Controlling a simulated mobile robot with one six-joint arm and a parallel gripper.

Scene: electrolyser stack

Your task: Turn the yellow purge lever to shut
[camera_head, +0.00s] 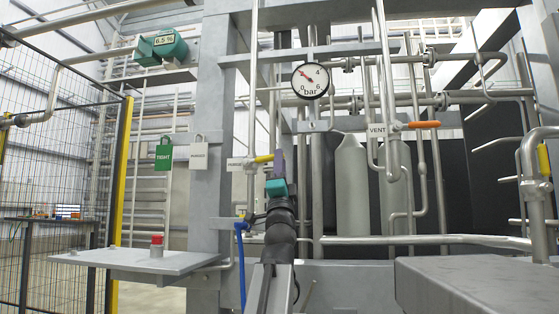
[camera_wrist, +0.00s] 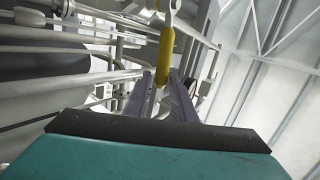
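The yellow purge lever (camera_head: 264,158) points to the right, almost level, beside a white tag whose lettering is partly hidden. In the wrist view the lever (camera_wrist: 165,52) hangs from the top of the picture, with its free end at the fingertips. My gripper (camera_head: 279,155) has a teal body and pale purple fingers and is at the lever's free end. In the wrist view my gripper's fingers (camera_wrist: 162,77) stand apart, one on each side of the lever's end. I cannot tell whether they touch it.
A pressure gauge (camera_head: 310,81) sits above, on the pipework. An orange lever (camera_head: 424,125) by the VENT tag (camera_head: 377,130) is to the right. Green TIGHT (camera_head: 163,154) and white (camera_head: 199,155) tags hang on the left.

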